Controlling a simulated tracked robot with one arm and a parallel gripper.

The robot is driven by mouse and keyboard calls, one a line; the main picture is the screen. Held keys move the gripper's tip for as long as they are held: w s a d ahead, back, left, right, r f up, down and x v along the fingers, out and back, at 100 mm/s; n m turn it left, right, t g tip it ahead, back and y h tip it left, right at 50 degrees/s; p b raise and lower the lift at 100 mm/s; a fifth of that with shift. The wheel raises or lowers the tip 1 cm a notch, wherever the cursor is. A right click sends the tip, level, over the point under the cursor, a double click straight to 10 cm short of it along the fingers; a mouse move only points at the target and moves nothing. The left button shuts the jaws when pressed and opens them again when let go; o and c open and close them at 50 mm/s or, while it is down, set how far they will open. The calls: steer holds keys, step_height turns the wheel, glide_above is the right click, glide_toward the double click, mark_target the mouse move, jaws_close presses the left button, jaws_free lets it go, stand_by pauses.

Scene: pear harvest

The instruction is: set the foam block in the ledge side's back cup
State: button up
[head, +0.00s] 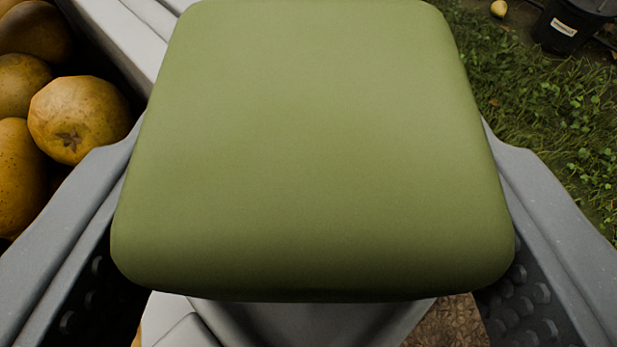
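The green foam block (312,150) fills the middle of the head view, a rounded slab seen close up. My gripper (311,165) has one grey finger along each side of it, and the pads meet its left and right sides. My gripper is shut on the block. A smooth grey shape (310,322) shows below the block's near edge; I cannot tell whether it is a cup. The back cup is not identifiable, and the block hides most of what lies beneath and beyond it.
Several yellow-brown pears (75,118) lie at the left beside a pale grey ledge or wall (125,40). Grass (550,110) spreads at the right, with a black bucket (570,25) and a lone pear (499,8) at the far right. A brown textured patch (447,325) shows at bottom right.

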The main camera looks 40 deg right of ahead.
steer(key=shift+f, duration=0.6)
steer(key=o, duration=1)
steer(key=shift+r, duration=0.15)
steer(key=shift+r, duration=0.25)
steer(key=shift+p+v, duration=1.75)
steer(key=shift+v, duration=4.25)
